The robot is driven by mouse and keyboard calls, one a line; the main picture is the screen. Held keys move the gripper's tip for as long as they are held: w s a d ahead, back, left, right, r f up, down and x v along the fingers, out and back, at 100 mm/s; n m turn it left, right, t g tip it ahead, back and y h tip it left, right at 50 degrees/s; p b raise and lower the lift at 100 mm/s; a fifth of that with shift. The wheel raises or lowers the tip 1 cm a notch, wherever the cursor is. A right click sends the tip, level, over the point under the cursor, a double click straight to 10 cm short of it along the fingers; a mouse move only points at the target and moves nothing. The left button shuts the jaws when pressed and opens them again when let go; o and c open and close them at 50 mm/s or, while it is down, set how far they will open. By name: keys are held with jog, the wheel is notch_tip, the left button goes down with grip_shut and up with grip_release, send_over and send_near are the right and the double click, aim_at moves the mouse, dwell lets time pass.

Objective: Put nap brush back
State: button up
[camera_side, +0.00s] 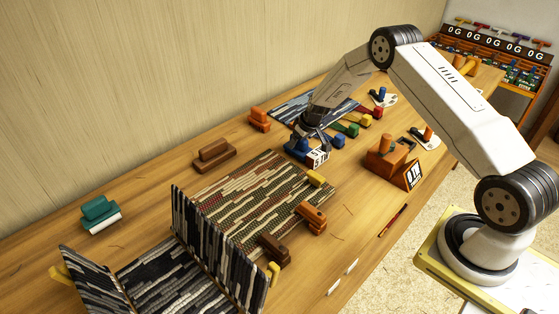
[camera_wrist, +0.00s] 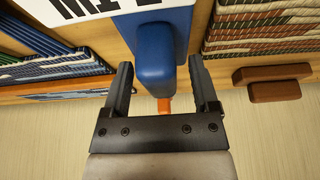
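No thing in view carries a readable name as the nap brush. A teal block with a white underside (camera_side: 100,213) looks most like a brush and lies at the left by the wall. My gripper (camera_side: 314,128) points down over a blue block with a white lettered label (camera_side: 299,148). In the wrist view, my gripper (camera_wrist: 161,85) is open, with the rounded blue handle of that block (camera_wrist: 155,60) between its fingers. Gaps show on both sides of the handle. The label's letters are only partly visible.
A brown handled block (camera_side: 214,154) and an orange one (camera_side: 259,119) stand along the wall. A striped woven mat (camera_side: 250,200) lies mid-table, with upright dark woven panels (camera_side: 205,245) in front. An orange caddy (camera_side: 385,160) stands at right. Table between teal and brown blocks is clear.

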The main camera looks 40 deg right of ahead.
jog(key=shift+r, duration=0.2)
jog(key=v, duration=1.2)
dwell(0.4)
dwell(0.5)
jog(key=s+a+r+g, duration=0.1)
jog(key=s+a+r, duration=0.2)
jog(key=s+a, duration=0.6)
jog(key=s+a+r+g, duration=0.1)
jog(key=s+a+r, duration=0.3)
jog(key=s+a, duration=0.5)
jog(key=s, duration=0.6)
jog(key=shift+s+a, duration=0.15)
